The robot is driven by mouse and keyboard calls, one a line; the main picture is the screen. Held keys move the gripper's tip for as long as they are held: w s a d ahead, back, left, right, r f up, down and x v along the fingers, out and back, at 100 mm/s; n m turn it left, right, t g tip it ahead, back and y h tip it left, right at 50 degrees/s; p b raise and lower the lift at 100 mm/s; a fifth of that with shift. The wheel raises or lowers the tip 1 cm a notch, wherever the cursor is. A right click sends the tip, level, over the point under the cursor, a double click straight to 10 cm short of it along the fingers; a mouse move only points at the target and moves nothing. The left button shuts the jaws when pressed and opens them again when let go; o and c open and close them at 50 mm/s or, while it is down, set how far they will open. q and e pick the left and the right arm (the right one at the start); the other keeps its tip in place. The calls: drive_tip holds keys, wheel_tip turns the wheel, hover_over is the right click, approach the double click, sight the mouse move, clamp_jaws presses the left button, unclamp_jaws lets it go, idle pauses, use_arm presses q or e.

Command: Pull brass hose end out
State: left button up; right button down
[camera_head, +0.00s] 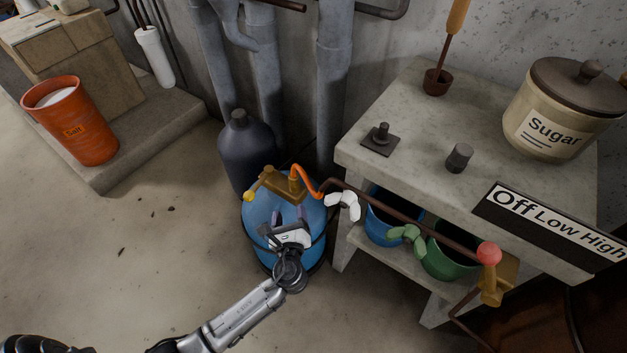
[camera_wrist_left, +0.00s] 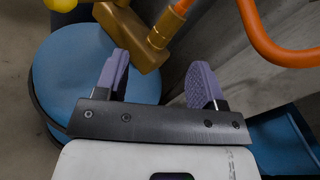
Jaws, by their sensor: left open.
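The brass hose end (camera_head: 295,176) sits at the end of the orange hose (camera_head: 308,183), against the brass valve block (camera_head: 279,187) on top of the blue tank (camera_head: 257,222). In the left wrist view the brass hose end (camera_wrist_left: 166,27) meets the valve block (camera_wrist_left: 130,36) just beyond the fingers. My left gripper (camera_head: 289,219) is open and empty, over the tank on the near side of the valve. Its two purple finger pads (camera_wrist_left: 160,82) stand apart, with nothing between them. My right gripper does not show.
A brown pipe (camera_head: 395,212) with white and green wing handles runs right along the stone table (camera_head: 400,150). Blue (camera_head: 383,228) and green (camera_head: 445,262) buckets stand on its shelf. A dark bottle (camera_head: 246,150) and grey pipes stand behind the tank.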

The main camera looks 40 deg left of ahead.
use_arm(q)
drive_tip(key=m, duration=0.3)
drive_tip(key=m+b, duration=0.2)
drive_tip(key=b, duration=0.1)
approach(294, 173)
drive_tip(key=shift+t+h, duration=0.3)
drive_tip(key=shift+t, duration=0.1)
drive_tip(key=w+a+f, duration=0.2)
drive_tip(key=w+a, duration=0.1)
drive_tip(key=shift+w+a, duration=0.5)
drive_tip(key=shift+w, duration=0.05)
drive_tip(key=shift+w+a, duration=0.2)
drive_tip(key=shift+w, duration=0.1)
drive_tip(key=shift+b+x, duration=1.5)
drive_tip(key=shift+x, duration=0.85)
drive_tip(key=shift+d+r, duration=0.15)
drive_tip(key=shift+r, duration=0.1)
drive_tip(key=c, duration=1)
